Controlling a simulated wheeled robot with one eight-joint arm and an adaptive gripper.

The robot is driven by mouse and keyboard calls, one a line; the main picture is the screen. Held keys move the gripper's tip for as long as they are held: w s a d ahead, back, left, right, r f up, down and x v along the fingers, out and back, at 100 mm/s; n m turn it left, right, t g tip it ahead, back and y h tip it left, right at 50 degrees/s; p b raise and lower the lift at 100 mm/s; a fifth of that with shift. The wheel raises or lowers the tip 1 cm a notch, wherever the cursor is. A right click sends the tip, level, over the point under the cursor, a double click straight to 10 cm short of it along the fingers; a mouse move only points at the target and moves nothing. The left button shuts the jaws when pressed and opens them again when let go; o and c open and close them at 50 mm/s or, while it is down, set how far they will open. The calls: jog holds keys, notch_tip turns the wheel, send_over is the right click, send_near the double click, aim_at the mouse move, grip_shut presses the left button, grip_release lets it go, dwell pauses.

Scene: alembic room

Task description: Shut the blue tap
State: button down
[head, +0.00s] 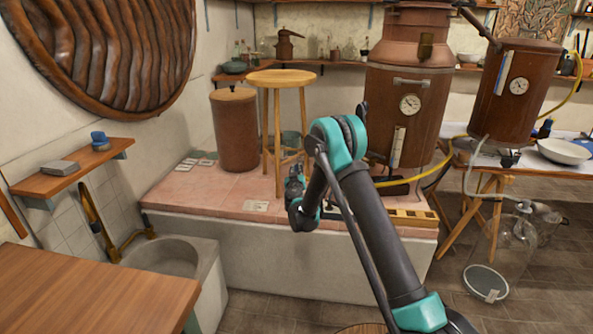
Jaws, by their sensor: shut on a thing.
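I cannot make out a blue tap for certain. A small dark blue piece (545,127) shows beside the right copper vessel (512,95), too small to tell what it is. My gripper (294,180) is at the end of my bent arm, in front of the wooden stool (281,79) and above the pink tiled platform (185,193). It is seen small and partly from behind. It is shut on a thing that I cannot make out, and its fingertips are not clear.
A large copper still (410,75) stands right of my arm. A brown drum (235,135) stands left of the stool. A blue object (99,140) sits on the left wall shelf (75,172). A glass vessel (490,265) stands on the floor at right.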

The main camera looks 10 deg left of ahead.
jog(key=shift+d+n+y, duration=0.1)
jog(key=shift+n+y, duration=0.2)
jog(key=shift+y, duration=0.2)
jog(key=n+g+y, duration=0.1)
jog(key=n+y, duration=0.1)
jog(key=y, duration=0.2)
jog(key=shift+d+n, duration=0.1)
jog(key=shift+n, duration=0.3)
jog(key=n+g+y, duration=0.4)
jog(key=y, duration=0.2)
jog(key=shift+n, duration=0.3)
jog(key=n+g+y, duration=0.2)
jog(key=g, duration=0.1)
jog(key=n+g+y, duration=0.2)
jog(key=g, duration=0.1)
jog(key=shift+a+n+g+y, duration=0.1)
jog(key=shift+n+g+y, duration=0.25)
jog(key=shift+n+g, duration=0.95)
jog(key=shift+a+n+g+y, duration=0.1)
jog(key=shift+n+g+y, duration=0.25)
jog(key=shift+n+g, duration=0.95)
jog(key=shift+g, duration=0.7)
jog(key=c, duration=1.5)
grip_release()
jog(key=shift+a, duration=0.1)
jog(key=shift+o, duration=0.2)
